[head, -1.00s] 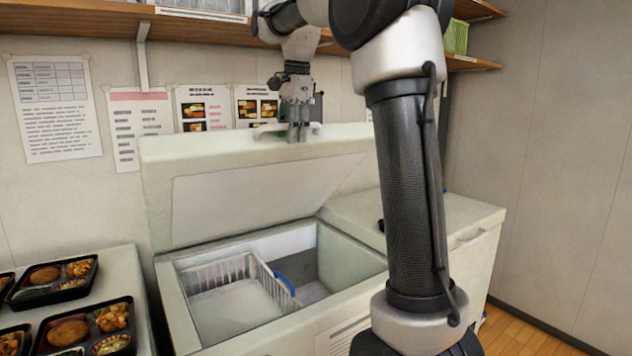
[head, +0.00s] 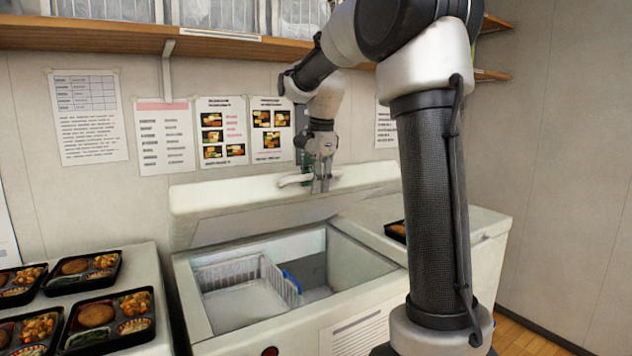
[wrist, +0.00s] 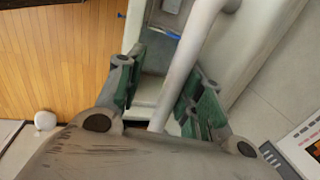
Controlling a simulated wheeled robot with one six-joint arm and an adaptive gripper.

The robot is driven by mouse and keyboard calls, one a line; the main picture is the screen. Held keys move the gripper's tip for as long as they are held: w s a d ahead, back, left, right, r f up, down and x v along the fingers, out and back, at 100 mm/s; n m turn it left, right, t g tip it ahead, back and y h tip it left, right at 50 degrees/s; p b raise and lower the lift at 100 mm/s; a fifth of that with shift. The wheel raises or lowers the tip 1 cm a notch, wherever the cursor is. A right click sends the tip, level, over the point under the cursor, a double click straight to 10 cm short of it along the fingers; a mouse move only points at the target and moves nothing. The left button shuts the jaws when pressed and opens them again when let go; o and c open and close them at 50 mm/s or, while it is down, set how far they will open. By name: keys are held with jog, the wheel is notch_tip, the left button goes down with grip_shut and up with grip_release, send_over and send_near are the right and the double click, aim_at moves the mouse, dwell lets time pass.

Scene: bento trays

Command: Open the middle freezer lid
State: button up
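The middle freezer (head: 350,290) is a white chest, and its lid (head: 240,198) stands part open, tilted up at the back with its underside showing. A white bar handle (head: 293,180) runs along the lid's raised edge; the bar also shows in the wrist view (wrist: 190,55). My gripper (head: 320,186) is at this handle. In the wrist view, its green-padded fingers (wrist: 165,95) are spread on either side of the bar, with a gap visible on the left side. Inside the freezer is a white wire basket (head: 245,285) with a blue clip.
Bento trays (head: 110,322) sit on the white surface (head: 130,258) to the left. A white top (head: 460,218) to the right bears a dark tray, partly hidden by my arm. A wooden shelf (head: 100,37) runs along the wall above the lid.

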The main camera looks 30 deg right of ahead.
jog(key=w+r, duration=0.3)
jog(key=r, duration=0.5)
jog(key=shift+w+r, duration=0.2)
dwell(0.5)
